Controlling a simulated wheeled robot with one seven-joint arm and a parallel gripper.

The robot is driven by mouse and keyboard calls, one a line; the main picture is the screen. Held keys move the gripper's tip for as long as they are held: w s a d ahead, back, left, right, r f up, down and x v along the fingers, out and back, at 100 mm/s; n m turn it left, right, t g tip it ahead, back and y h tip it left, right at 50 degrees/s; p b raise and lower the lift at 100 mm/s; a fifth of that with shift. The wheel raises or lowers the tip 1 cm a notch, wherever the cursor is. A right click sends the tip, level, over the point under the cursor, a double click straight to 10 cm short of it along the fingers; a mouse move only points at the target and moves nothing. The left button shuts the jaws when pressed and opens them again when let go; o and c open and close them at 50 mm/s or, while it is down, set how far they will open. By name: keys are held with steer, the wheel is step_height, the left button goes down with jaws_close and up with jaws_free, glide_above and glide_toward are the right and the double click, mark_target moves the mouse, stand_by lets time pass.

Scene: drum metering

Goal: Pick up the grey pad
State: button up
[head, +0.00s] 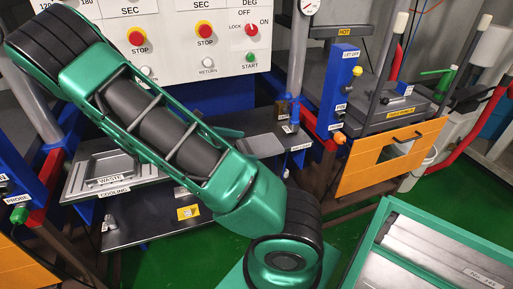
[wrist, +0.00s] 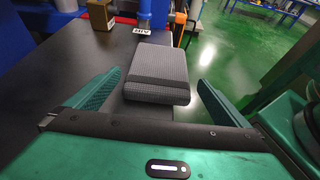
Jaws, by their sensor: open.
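The grey pad (wrist: 158,72) lies flat on a dark bench top (wrist: 60,60), with a darker band across its near part. In the head view the pad (head: 262,146) shows beyond my arm, near the bench's right end. My gripper (wrist: 159,80) is open and empty in the wrist view. Its two green fingers are spread wider than the pad, and the pad lies between and just ahead of the fingertips, with a gap on each side. In the head view my arm hides most of the gripper.
The bench edge and green floor (wrist: 240,50) are to the right. A waste tray (head: 112,165) sits left on the bench.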

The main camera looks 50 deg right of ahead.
mark_target(256, 144)
steer(key=shift+r+x, duration=0.1)
steer(key=shift+x, duration=1.2)
steer(key=shift+r+x, duration=0.15)
steer(key=shift+x, duration=1.1)
steer(key=shift+w+d, duration=0.1)
steer(key=shift+d, duration=0.1)
steer(key=c, duration=1)
steer(key=shift+r, duration=0.1)
